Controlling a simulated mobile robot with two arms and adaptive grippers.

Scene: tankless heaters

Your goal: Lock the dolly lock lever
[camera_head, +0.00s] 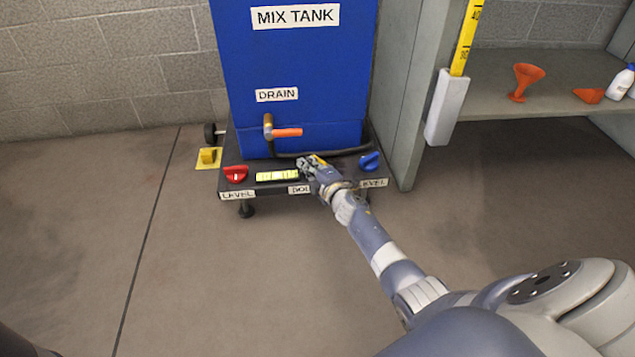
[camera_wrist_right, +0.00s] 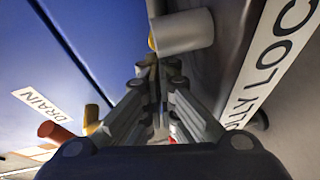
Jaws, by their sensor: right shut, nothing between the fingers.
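The dolly (camera_head: 280,184) is a dark platform under the blue mix tank. Its front label (camera_head: 299,189) is partly covered by my right arm; in the right wrist view the label (camera_wrist_right: 268,62) shows part of "DOLLY LOCK". A yellow piece (camera_head: 318,160), perhaps the lock lever, shows just behind my right gripper (camera_head: 306,165). In the right wrist view a grey cylinder (camera_wrist_right: 184,33) with a yellow bit lies just past the fingertips (camera_wrist_right: 153,82); I cannot tell if they touch. My right gripper is shut and empty above the dolly's front. My left gripper is out of view.
The blue tank (camera_head: 300,75) has a drain valve with an orange handle (camera_head: 287,132). A red knob (camera_head: 235,173), a bubble level (camera_head: 276,175) and a blue knob (camera_head: 370,161) sit on the dolly. A grey cabinet wall (camera_head: 405,110) stands close on the right. The left floor is mostly clear.

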